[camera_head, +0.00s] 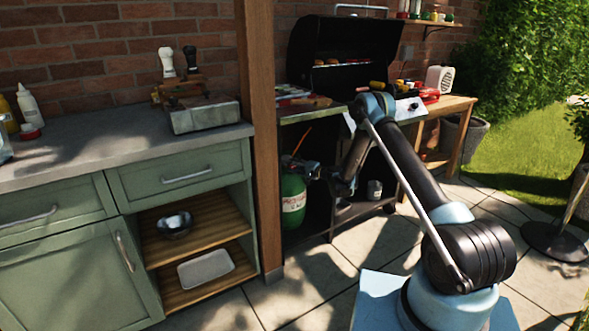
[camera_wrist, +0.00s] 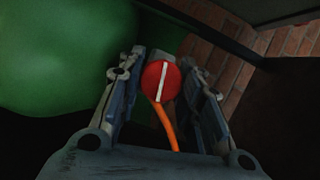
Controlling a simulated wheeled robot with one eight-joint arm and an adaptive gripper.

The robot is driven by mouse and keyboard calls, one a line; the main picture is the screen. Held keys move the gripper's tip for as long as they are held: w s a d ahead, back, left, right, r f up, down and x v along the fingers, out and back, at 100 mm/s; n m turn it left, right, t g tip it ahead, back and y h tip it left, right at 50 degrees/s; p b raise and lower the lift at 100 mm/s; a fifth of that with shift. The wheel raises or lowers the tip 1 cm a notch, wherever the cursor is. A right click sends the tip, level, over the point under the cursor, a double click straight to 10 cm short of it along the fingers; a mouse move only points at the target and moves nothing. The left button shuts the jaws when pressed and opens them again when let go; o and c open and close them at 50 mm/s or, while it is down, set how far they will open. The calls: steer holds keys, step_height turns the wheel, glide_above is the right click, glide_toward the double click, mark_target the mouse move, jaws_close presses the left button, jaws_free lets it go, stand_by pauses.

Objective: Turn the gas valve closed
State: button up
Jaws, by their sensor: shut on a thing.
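The gas valve is a round red knob (camera_wrist: 161,79) with a white bar across its face, tilted slightly from upright. It sits between the fingers of my gripper (camera_wrist: 165,85), which is shut on it. An orange hose (camera_wrist: 164,126) runs down from beside the knob in the wrist view. The green gas bottle (camera_head: 293,196) with a white label stands under the grill's left side; its rounded green top (camera_wrist: 60,50) fills the upper left of the wrist view. In the head view my gripper (camera_head: 305,168) is at the bottle's top, and the knob is hidden there.
A wooden post (camera_head: 262,130) stands just left of the bottle. The open black grill (camera_head: 340,58) and its side shelf (camera_head: 300,110) are above my gripper. Green cabinets (camera_head: 75,235) are on the left. The paved floor (camera_head: 340,255) in front is clear.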

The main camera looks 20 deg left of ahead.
steer(key=shift+w+d+m, duration=0.1)
steer(key=shift+w+m, duration=0.05)
steer(key=shift+m, duration=0.35)
steer(key=o, duration=1)
steer(key=shift+f, duration=0.15)
steer(key=shift+o, duration=0.5)
steer(key=v, duration=1.2)
steer(key=shift+f, duration=0.15)
